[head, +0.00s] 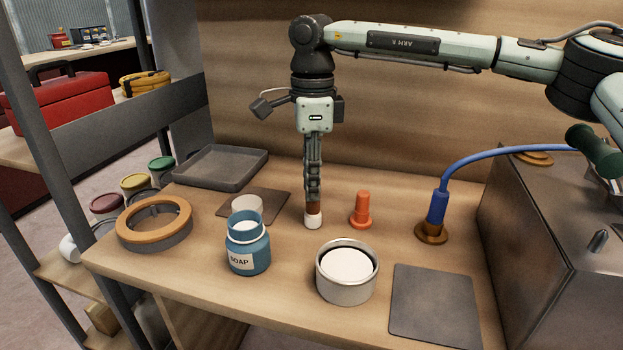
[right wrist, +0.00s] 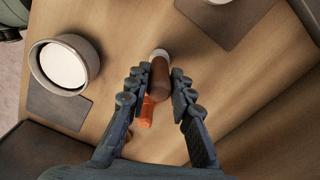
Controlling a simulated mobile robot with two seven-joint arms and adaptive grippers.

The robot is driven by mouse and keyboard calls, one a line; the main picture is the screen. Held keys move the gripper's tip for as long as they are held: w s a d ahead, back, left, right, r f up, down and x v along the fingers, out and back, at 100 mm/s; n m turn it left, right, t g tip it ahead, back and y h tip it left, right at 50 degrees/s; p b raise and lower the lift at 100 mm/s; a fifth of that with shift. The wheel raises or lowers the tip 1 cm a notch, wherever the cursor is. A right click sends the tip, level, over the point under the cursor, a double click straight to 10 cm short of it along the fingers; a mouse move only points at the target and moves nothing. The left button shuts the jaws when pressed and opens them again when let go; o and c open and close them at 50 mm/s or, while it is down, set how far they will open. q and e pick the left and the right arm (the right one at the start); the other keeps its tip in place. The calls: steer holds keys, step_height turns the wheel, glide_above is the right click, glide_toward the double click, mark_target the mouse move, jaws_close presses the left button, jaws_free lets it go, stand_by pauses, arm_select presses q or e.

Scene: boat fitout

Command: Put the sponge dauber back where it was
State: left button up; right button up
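The sponge dauber (head: 313,220) has a brown handle and a white tip, and hangs upright, tip down, beneath my right gripper (head: 314,200). In the right wrist view its brown handle (right wrist: 160,76) lies between the two fingertips (right wrist: 160,84), which are closed on it. The white tip is at or just above the wooden bench top (head: 290,262); I cannot tell whether it touches. It stands between a white cup (head: 247,207) on a brown mat and an orange plug (head: 361,209). My left gripper is not in view.
A blue SOAP jar (head: 247,246) and a metal tin with white contents (head: 346,273) stand in front. A grey mat (head: 434,305) lies at front right. A blue-handled tool (head: 437,210) stands near the metal box (head: 560,240). A grey tray (head: 221,167) and an orange-topped ring (head: 155,222) are left.

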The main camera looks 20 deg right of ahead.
steer(key=o, duration=0.3)
steer(key=shift+o, duration=0.2)
steer(key=shift+r, duration=0.15)
step_height(320, 180, up, 11)
steer(key=shift+f+p, duration=0.1)
steer(key=shift+p, duration=0.25)
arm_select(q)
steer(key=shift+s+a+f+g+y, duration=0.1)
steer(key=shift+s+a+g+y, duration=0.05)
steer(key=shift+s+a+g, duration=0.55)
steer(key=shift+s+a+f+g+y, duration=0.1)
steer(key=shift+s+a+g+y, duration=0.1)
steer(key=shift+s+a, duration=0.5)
arm_select(e)
steer(key=shift+r, duration=0.6)
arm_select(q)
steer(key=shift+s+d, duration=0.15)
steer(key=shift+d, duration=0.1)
